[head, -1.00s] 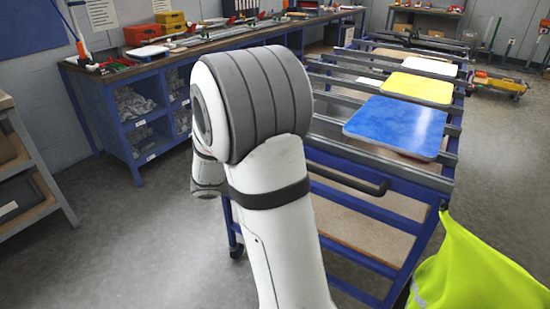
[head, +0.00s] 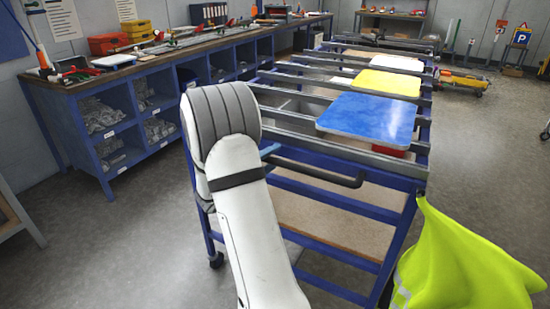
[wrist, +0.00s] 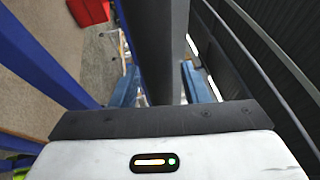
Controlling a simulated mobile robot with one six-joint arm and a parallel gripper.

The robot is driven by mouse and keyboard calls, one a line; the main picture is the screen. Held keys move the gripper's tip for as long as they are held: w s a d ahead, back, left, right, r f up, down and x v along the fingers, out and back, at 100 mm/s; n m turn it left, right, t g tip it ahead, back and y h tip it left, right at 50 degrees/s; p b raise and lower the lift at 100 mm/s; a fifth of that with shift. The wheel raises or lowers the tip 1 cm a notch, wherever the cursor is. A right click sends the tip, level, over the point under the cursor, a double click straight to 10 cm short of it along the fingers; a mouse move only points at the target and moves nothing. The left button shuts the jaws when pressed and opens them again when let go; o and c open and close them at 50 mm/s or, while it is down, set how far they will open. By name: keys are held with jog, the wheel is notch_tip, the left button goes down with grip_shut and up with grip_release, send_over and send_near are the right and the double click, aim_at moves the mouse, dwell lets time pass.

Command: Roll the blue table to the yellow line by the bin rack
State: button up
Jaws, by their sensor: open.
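The blue table (head: 404,236) is a wheeled blue frame with grey rails on top, standing ahead and right of centre. A dark handle bar (head: 325,176) sticks out from its near end. It also seems to be the wide dark bar (wrist: 160,45) in the wrist view. My gripper (wrist: 160,87) is open, with one blue finger on each side of that bar; I cannot tell whether they touch it. In the head view my arm hides most of the gripper, with a bluish finger part showing by the handle's left end. I see no yellow line, and no clear bin rack.
Blue, yellow and white panels lie on the table's rails. A yellow-green vest (head: 455,255) hangs at its near right corner. A long blue workbench (head: 125,125) stands left. Grey floor is open at right and between bench and table. A shelf edge (head: 14,218) shows far left.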

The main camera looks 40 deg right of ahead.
jog(key=shift+d, duration=0.25)
grip_shut()
dwell(0.3)
